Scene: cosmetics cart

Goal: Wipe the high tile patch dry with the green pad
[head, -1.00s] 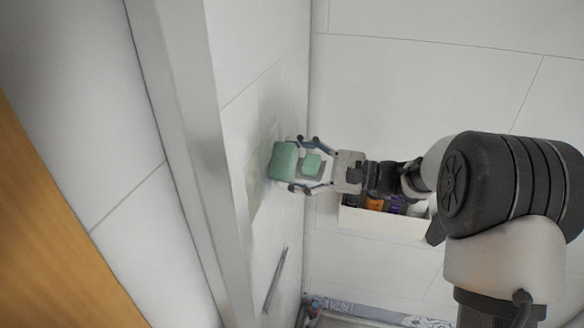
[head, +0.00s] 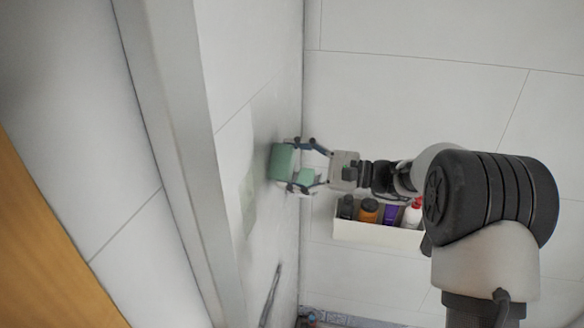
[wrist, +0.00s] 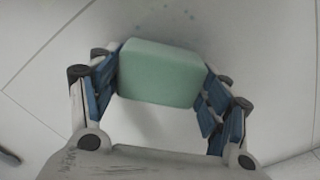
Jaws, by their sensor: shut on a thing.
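The green pad (head: 283,161) is a thick pale-green block with a smaller green part behind it. My gripper (head: 292,165) is shut on it, with a finger on either side. In the wrist view the pad (wrist: 160,73) sits between the blue-lined fingers (wrist: 160,85). In the head view the pad is at the left wall; I cannot tell whether it touches. A dull greenish tile patch (head: 248,203) shows on that wall, left of and below the pad. Small dark spots (wrist: 192,16) show on the surface beyond the pad in the wrist view.
A white bin (head: 375,234) with several bottles hangs on the back wall, below my forearm. A thin dark bar (head: 271,296) is on the left wall below the patch. A wall edge (head: 180,150) stands out at the left.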

